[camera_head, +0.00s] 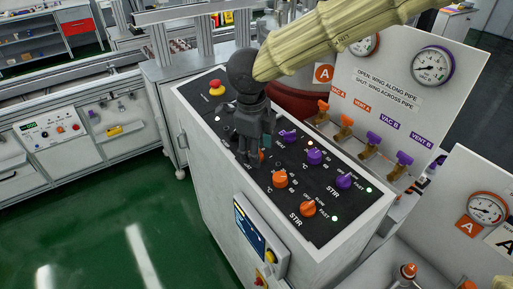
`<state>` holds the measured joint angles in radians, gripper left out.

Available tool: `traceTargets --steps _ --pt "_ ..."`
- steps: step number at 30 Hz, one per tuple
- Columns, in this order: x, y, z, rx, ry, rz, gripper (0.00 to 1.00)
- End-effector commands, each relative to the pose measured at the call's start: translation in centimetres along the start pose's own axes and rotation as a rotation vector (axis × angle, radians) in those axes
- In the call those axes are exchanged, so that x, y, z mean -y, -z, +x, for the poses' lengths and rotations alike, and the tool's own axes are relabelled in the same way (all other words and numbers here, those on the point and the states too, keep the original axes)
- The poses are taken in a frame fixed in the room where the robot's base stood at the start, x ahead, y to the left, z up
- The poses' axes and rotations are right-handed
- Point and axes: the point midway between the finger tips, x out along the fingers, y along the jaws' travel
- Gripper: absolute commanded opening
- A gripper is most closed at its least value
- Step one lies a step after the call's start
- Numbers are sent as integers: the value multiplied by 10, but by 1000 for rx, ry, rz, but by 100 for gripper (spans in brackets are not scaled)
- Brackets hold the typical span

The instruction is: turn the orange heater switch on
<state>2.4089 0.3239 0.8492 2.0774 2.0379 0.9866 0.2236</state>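The black sloped control panel (325,195) sits on a white cabinet. My dark gripper (249,160) points down over its left part. A small piece of an orange switch (262,155) shows just behind the fingers' right side. It heads the orange row, and my gripper hides most of it and its label. I cannot tell whether the fingers touch it, which way it points, or how far apart they are. In the same row are an orange °C knob (280,178) and an orange STIR knob (307,208).
A purple row has a switch (288,136), a °C knob (314,156) and a STIR knob (344,181). A red button (216,88) is at the panel's far end. A gauge board (385,105) with orange and purple valves stands right. Green floor (120,205) is open at left.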

Motion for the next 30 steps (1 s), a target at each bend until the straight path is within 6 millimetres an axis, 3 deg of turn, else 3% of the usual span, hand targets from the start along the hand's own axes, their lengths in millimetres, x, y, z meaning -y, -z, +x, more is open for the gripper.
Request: traceTargets --steps 3,14,21,30 --pt "0 0 8 0 -3 1 53" --pt "-9 5 5 5 7 1 53" --pt "-3 0 11 1 -2 -1 9" --pt "-1 1 11 0 -1 6 6"
